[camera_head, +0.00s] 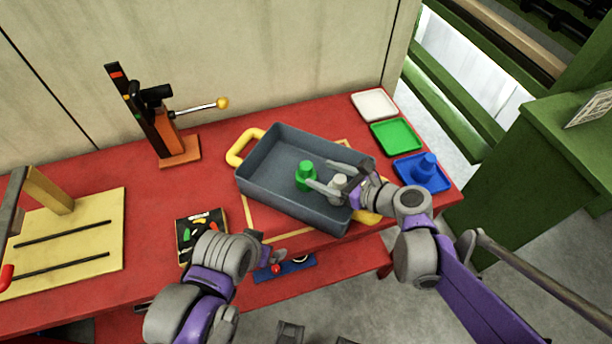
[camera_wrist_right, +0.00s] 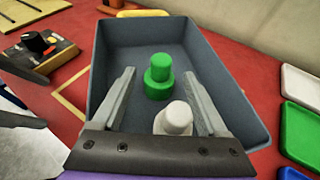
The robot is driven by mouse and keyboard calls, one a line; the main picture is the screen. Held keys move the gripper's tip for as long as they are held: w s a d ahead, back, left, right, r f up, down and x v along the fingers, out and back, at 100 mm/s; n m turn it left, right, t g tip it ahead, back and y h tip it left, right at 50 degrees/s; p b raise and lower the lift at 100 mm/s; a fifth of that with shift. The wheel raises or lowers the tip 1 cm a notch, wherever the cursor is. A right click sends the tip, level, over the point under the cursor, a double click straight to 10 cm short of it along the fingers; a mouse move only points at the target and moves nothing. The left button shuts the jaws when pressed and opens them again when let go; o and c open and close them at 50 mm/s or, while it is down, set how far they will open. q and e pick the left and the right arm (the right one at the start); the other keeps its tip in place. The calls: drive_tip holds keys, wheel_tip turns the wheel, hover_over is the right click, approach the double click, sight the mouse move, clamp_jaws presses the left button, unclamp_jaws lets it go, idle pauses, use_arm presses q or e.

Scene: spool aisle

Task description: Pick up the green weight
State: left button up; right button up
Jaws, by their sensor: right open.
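The green weight (camera_head: 306,174) stands upright in the grey tray (camera_head: 262,152), and it also shows in the right wrist view (camera_wrist_right: 159,78). A white weight (camera_head: 339,187) stands in the same tray, nearer my right wrist in the right wrist view (camera_wrist_right: 176,118). My right gripper (camera_head: 330,176) is open over the tray. Its two fingers in the right wrist view (camera_wrist_right: 158,90) point toward the green weight, with the white weight between them nearer the palm. I cannot tell whether a finger touches either weight. My left gripper (camera_head: 275,262) is at the table's front edge, its fingers partly hidden.
A blue weight stands on a blue plate (camera_head: 440,185) at right, near an empty green plate (camera_head: 396,136) and white plate (camera_head: 374,104). The tray has yellow handles (camera_head: 240,147). A lever press (camera_head: 160,115) and a dark box (camera_head: 200,222) stand left on the red table (camera_head: 205,190).

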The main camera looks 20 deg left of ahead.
sight(311, 170)
drive_tip(key=x, duration=0.4)
drive_tip(key=shift+w+a+f, duration=0.2)
drive_tip(key=shift+f, duration=0.1)
drive_tip(key=shift+c, duration=0.2)
clamp_jaws()
